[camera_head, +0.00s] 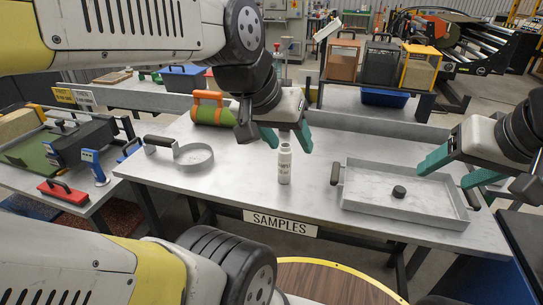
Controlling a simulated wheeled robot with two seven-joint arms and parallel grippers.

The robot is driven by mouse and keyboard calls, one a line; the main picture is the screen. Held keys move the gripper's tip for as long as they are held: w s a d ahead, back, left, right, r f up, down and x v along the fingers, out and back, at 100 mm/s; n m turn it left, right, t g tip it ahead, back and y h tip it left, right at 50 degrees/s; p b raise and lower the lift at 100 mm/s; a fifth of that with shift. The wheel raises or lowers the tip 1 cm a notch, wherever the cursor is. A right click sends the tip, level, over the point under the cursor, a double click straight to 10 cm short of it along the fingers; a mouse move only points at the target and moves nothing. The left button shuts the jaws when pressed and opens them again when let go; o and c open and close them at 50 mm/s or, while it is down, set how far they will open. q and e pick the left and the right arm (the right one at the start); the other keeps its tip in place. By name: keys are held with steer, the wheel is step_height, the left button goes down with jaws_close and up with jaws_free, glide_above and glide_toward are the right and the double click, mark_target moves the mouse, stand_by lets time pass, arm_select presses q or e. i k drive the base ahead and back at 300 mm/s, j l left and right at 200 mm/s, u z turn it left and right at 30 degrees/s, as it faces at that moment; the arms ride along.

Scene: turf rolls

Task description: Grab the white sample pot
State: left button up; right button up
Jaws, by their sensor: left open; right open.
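The white sample pot (284,164) stands upright on the grey samples table (250,205), near its middle. It is a slim white bottle with small dark print. My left gripper (287,138) is open just above it, with one green finger to the left of the pot's top and the other to the right. I cannot tell whether the fingers reach down past its top. My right gripper (448,170) is open and empty over the right end of the grey tray.
A shallow grey tray (375,208) with a black puck (398,192) lies right of the pot. A green roll with an orange handle (208,108) lies behind. Table space around the pot is clear.

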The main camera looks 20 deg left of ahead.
mark_target(285, 152)
steer(key=k+j+u, duration=0.1)
steer(key=u, duration=0.55)
steer(key=i+j, duration=0.1)
steer(key=j, duration=0.25)
steer(key=i+j, duration=0.1)
steer(key=j, duration=0.3)
